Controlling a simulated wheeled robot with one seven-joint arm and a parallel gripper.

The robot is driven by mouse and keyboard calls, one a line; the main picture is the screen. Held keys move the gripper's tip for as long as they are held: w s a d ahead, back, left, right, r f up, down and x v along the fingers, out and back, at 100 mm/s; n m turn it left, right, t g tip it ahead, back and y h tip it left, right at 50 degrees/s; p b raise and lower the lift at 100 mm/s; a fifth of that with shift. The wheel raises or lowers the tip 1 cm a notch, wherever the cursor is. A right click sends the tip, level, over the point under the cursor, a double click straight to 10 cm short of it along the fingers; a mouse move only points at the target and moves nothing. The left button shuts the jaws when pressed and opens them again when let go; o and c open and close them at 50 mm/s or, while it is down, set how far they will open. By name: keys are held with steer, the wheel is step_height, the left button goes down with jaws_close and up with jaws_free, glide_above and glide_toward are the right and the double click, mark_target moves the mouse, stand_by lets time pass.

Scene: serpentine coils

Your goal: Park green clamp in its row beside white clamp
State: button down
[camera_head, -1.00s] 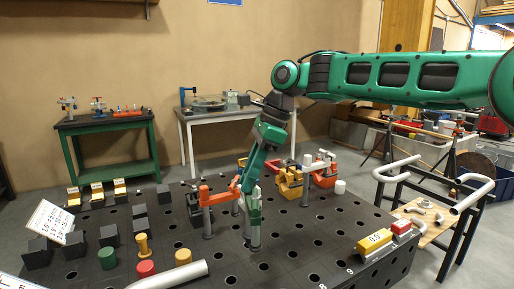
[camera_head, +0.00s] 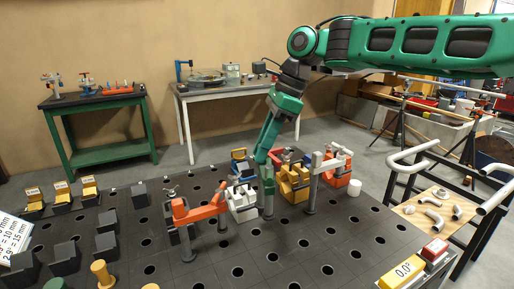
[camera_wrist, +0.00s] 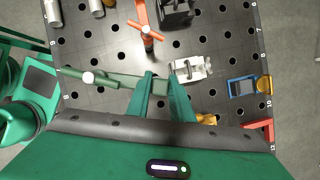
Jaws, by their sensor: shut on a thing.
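My gripper (camera_head: 266,172) is shut on the green clamp (camera_head: 267,196), which is upright over the perforated table. In the wrist view the green clamp's long bar (camera_wrist: 112,80) with a white knob runs left from between my fingers (camera_wrist: 160,80). The white clamp (camera_head: 241,203) is just left of the green clamp in the head view. The white clamp also shows right of my fingers in the wrist view (camera_wrist: 190,70). I cannot tell whether the green clamp's post touches the table.
An orange clamp (camera_head: 196,212) stands left of the white clamp. Yellow clamps (camera_head: 294,186) and a grey clamp (camera_head: 314,182) stand close on the right. Black blocks (camera_head: 66,258) fill the table's left part. The table's front middle (camera_head: 290,250) is open.

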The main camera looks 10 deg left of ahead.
steer(key=shift+s+a, duration=0.4)
steer(key=shift+a, duration=0.35)
glide_above(256, 205)
steer(key=shift+w+f, duration=0.1)
steer(key=shift+f, duration=2.2)
steer(key=shift+f, duration=2.35)
